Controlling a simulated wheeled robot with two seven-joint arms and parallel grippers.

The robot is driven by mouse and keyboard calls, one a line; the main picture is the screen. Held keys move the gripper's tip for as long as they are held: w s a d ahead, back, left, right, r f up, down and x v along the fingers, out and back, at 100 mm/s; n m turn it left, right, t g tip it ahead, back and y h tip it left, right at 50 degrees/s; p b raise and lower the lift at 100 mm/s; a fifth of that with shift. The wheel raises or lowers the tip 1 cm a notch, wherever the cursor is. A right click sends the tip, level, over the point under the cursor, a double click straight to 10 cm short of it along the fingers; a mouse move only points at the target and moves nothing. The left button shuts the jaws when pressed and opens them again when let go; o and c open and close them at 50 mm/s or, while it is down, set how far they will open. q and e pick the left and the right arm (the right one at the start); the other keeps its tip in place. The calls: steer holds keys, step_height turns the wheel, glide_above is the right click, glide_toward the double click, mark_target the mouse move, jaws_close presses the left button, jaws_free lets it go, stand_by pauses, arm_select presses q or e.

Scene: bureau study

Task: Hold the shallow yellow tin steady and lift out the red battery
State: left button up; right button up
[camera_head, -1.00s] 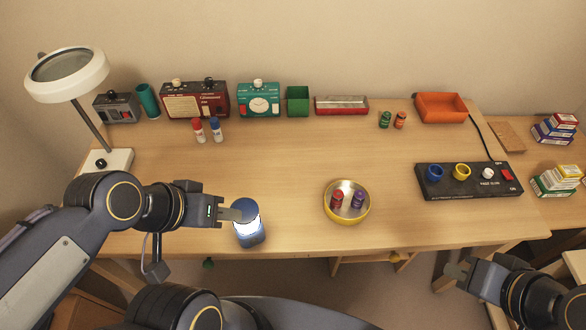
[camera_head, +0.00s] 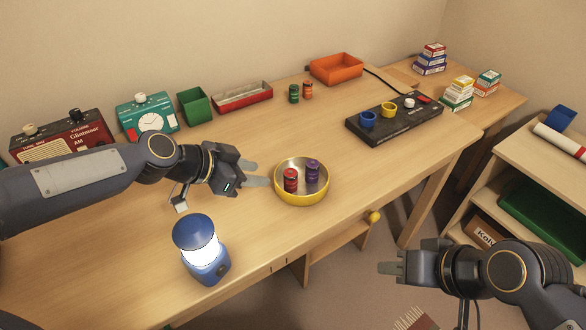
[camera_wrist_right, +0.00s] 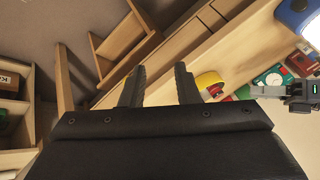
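The shallow round yellow tin (camera_head: 299,199) sits on the desk near its front edge. The red battery (camera_head: 290,180) stands upright inside it on the left, and a purple battery (camera_head: 313,171) stands beside it on the right. My left gripper (camera_head: 256,173) is open and empty at the tin's left side, its fingertips close to the rim; I cannot tell whether they touch. My right gripper (camera_head: 386,262) is open and empty in front of the desk, below and right of the tin. Its parted fingers (camera_wrist_right: 158,84) show in the right wrist view.
A lit blue lantern (camera_head: 207,263) stands left of the tin near the front edge. A black panel (camera_head: 395,124) with coloured rings lies to the right. Green and orange batteries (camera_head: 307,90), a red tray (camera_head: 243,98) and an orange bin (camera_head: 337,68) stand behind. Desk around the tin is clear.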

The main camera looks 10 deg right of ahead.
mark_target(301, 180)
steer(key=w+r+m+g+h, duration=0.1)
steer(key=w+r+m+g, duration=0.3)
steer(key=w, duration=0.8)
steer(key=w+a+h, duration=0.1)
steer(key=w+a, duration=0.1)
steer(key=w, duration=0.2)
steer(key=w+a+f+g+h, duration=0.1)
steer(key=w+a, duration=0.2)
steer(key=w, duration=0.1)
steer(key=w+a+f, duration=0.1)
steer(key=w+a, duration=0.2)
steer(key=w, duration=0.1)
steer(key=shift+w+g+h, duration=0.25)
steer(key=shift+g+h, duration=0.05)
steer(key=shift+h, duration=0.1)
step_height(301, 180, down, 7)
steer(key=shift+f, duration=0.2)
steer(key=shift+c, duration=0.3)
jaws_close()
